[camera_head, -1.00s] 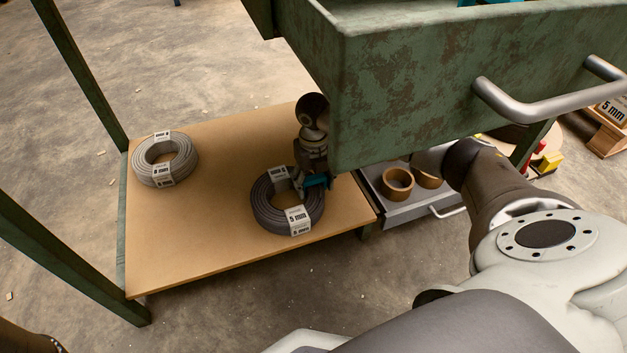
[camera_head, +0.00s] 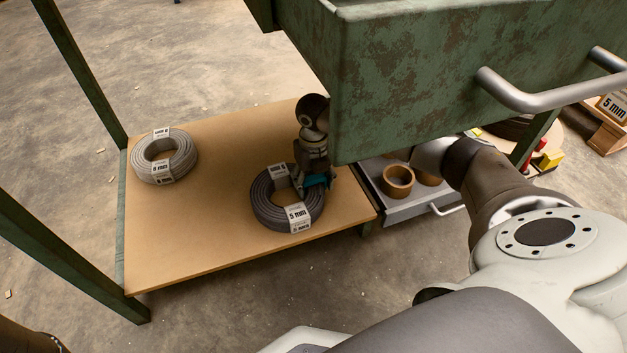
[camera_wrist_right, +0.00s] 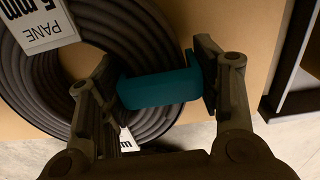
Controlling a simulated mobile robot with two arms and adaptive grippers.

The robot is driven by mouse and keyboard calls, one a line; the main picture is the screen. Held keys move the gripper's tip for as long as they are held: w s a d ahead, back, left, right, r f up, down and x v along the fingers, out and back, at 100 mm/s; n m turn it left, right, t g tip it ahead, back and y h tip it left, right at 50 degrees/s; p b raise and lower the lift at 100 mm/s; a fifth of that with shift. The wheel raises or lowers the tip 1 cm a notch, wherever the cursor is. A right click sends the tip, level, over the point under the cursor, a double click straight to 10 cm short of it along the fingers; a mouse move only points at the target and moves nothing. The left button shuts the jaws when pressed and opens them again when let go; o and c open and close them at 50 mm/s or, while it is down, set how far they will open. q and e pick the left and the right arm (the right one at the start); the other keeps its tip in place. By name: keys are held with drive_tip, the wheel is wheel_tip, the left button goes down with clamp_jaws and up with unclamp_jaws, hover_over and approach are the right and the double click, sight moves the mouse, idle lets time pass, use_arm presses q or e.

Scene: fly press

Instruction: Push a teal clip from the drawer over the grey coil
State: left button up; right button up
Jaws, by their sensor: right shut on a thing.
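A dark grey coil (camera_head: 266,212) marked 5 mm lies flat on the wooden board. A paler grey coil (camera_head: 189,162) lies at the board's left. My right gripper (camera_head: 313,181) is at the dark coil's right rim, shut on a teal clip (camera_head: 319,179). In the right wrist view, the clip (camera_wrist_right: 160,88) spans the fingers, its left part overlapping the coil's windings (camera_wrist_right: 150,45) and its hooked right end over bare board. I cannot tell whether the clip touches the coil. The green drawer (camera_head: 420,80) hides part of my right arm. My left gripper is out of view.
The drawer with its metal handle (camera_head: 550,95) overhangs the wooden board (camera_head: 215,195) at the right. A grey tray (camera_head: 400,212) with brown rings (camera_head: 397,181) sits right of the board. Green posts stand at the left. The board is clear between the coils.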

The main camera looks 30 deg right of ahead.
drive_tip(key=o, duration=0.9)
drive_tip(key=o, duration=0.4)
